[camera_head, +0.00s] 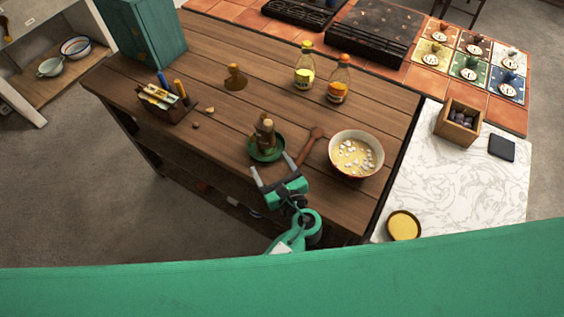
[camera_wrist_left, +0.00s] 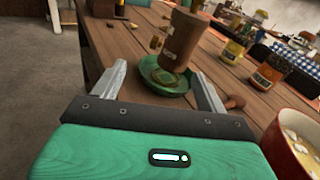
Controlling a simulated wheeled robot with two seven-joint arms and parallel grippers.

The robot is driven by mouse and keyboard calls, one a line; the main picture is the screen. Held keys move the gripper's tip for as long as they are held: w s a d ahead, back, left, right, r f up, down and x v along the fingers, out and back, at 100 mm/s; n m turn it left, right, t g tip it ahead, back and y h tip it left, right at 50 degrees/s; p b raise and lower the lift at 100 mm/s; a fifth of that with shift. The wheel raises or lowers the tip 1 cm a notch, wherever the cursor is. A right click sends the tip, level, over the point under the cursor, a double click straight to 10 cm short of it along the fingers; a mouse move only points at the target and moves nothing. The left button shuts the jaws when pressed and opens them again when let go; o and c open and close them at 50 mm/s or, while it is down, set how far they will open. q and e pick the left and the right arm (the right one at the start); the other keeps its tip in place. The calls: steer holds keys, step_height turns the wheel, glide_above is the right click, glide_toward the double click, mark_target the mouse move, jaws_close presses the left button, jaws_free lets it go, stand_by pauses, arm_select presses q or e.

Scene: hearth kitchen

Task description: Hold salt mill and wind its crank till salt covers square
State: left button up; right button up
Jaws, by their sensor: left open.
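A brown wooden mill (camera_head: 267,136) stands on a green dish (camera_head: 262,158) near the front edge of the wooden table. In the left wrist view the mill (camera_wrist_left: 181,40) stands on the green dish (camera_wrist_left: 150,72), its top cut off by the frame. I cannot make out its crank clearly. My left gripper (camera_head: 272,165) is open and empty at the near side of the dish; in the wrist view its fingers (camera_wrist_left: 160,76) are spread, with the mill beyond them. A dark square (camera_head: 501,149) lies on the white marble counter at right; I cannot tell whether it is the task's square.
A bowl with white pieces (camera_head: 372,140) and a wooden spoon (camera_head: 309,147) are right of the dish. Two bottles (camera_head: 304,72) (camera_head: 339,84) stand behind. A caddy (camera_head: 165,105) is at left. A wooden box (camera_head: 457,128) and a yellow round dish (camera_head: 403,225) are on the marble.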

mark_target(266, 136)
arm_select(q)
steer(key=shift+w+d+r+m+t, duration=0.1)
steer(key=shift+d+r+m+t, duration=0.3)
steer(key=shift+d+m, duration=0.2)
steer(key=shift+w+d+r+m+t, duration=0.1)
steer(key=shift+d+r+m+t, duration=0.2)
steer(key=shift+d+r+m, duration=0.3)
steer(key=shift+w+d, duration=0.1)
steer(key=shift+w, duration=0.05)
steer(key=b+x, duration=0.3)
steer(key=x, duration=1)
steer(key=shift+w+b, duration=0.15)
steer(key=shift+b, duration=0.2)
